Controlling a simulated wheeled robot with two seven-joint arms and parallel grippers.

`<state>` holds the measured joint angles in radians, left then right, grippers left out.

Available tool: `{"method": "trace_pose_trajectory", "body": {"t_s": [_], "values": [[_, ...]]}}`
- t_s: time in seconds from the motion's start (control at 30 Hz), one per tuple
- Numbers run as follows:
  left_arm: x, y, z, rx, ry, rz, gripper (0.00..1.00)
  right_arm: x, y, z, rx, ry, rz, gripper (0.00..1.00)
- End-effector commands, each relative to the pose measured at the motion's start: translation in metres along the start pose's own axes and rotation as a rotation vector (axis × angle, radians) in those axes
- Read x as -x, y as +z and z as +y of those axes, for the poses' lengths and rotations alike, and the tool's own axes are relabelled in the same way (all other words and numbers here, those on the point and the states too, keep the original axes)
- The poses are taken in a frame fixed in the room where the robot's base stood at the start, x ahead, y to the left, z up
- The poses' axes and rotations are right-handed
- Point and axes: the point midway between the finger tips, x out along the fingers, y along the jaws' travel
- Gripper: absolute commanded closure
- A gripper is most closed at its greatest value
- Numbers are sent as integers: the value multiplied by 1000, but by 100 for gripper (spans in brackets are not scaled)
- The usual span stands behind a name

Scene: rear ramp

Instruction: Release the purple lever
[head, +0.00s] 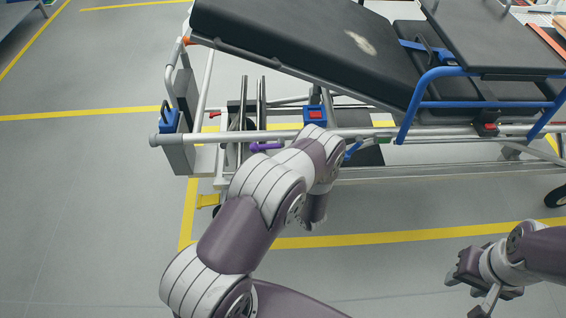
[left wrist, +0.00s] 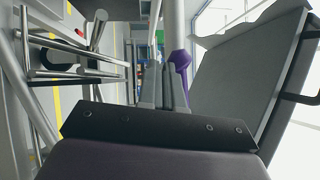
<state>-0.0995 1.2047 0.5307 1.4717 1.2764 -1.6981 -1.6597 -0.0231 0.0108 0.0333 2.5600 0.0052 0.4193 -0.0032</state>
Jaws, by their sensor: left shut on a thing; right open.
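The purple lever (head: 266,146) shows in the head view below the stretcher's side rail, left of my left forearm. Its right end is hidden behind that arm. In the left wrist view a purple part, seemingly the lever's knob (left wrist: 181,60), sits at the tips of my left gripper (left wrist: 171,88). The fingers are shut on it, though the exact contact is hard to see. The head view does not clearly show the left fingers. My right gripper (head: 472,291) is open and empty over the floor at the lower right, well away from the lever.
A stretcher with a raised black backrest (head: 310,45) stands behind the lever. Its metal side rail (head: 230,136) runs just above the lever. A blue block with a red part (head: 315,116) and upright metal posts (head: 261,100) are close by. The floor (head: 390,275) in front is clear.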

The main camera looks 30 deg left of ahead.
Motion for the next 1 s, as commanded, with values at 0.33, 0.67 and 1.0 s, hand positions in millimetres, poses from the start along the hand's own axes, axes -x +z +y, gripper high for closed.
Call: {"method": "trace_pose_trajectory", "body": {"t_s": [0.33,0.67,1.0], "values": [[-5,6,-10,0,0,-2,100,11,-1,0,0,0,0,57],[-6,7,-12,1,-2,0,100,13,-2,0,0,0,0,57],[-5,6,-12,1,-2,0,100,13,-2,0,0,0,0,57]]}}
